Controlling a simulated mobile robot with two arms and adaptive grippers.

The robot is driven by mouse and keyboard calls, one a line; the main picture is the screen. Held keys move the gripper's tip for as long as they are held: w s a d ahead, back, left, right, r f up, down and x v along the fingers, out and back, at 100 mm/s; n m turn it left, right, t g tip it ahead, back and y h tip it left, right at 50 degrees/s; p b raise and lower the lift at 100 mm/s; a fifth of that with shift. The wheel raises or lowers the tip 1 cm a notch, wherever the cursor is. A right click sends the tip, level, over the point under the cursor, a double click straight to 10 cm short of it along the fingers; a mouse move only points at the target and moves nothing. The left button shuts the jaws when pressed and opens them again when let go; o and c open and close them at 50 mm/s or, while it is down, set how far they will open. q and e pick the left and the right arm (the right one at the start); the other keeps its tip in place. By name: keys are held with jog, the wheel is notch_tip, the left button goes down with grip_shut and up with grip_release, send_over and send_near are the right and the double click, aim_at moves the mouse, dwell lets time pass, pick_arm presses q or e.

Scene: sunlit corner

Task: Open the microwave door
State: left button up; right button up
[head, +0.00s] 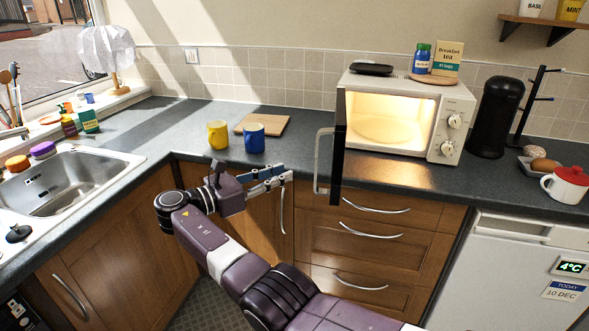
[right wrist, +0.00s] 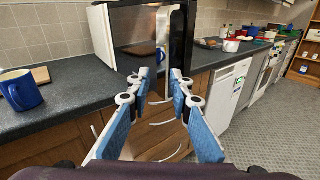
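The cream microwave (head: 452,95) stands on the grey counter, its lit inside and round plate (head: 385,128) showing. Its dark door (head: 338,160) is swung out at the left side, seen nearly edge-on, with a pale bar handle (head: 320,165) on its left face. In the right wrist view the black door (right wrist: 183,35) is beyond my fingers, with the handle (right wrist: 163,25) upright on it. My right gripper (head: 287,173) is open and empty, left of the handle and apart from it. The gap between its fingers shows in the right wrist view (right wrist: 161,80). My left gripper is not in view.
A yellow mug (head: 217,135), a blue mug (head: 254,138) and a wooden board (head: 272,124) are on the counter behind my right gripper. Wooden drawers (head: 365,240) are below the microwave. A black canister (head: 496,115) stands to its right.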

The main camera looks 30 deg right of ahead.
jog(key=f+m+t+y, duration=0.1)
jog(key=f+m, duration=0.2)
jog(key=f, duration=0.1)
jog(key=w+d+f+m+y, duration=0.1)
jog(key=f+m+y, duration=0.1)
jog(key=f, duration=0.1)
jog(key=d+f+m+t+y+p, duration=0.1)
jog(key=f+m+y, duration=0.1)
jog(key=f+m, duration=0.1)
jog(key=shift+w+f+m+t, duration=0.3)
jog(key=shift+f, duration=0.5)
grip_shut()
jog(key=s+d+f+m+t+y+p, duration=0.1)
jog(key=s+d+m+t+y, duration=0.15)
jog(key=m, duration=0.65)
jog(key=s+d+f+m+t+y+p, duration=0.1)
jog(key=d+f+m+t+y, duration=0.15)
jog(key=m, duration=0.65)
jog(key=s+d+r+m+t+y, duration=0.1)
jog(key=s+r+m+t, duration=0.2)
jog(key=s+r+m, duration=0.35)
jog(key=s+d+r+m+t, duration=0.1)
jog(key=s+r+m+t, duration=0.2)
jog(key=r+m, duration=0.65)
jog(key=w+d+n+p, duration=0.1)
jog(key=w+d+p, duration=0.2)
jog(key=w, duration=0.6)
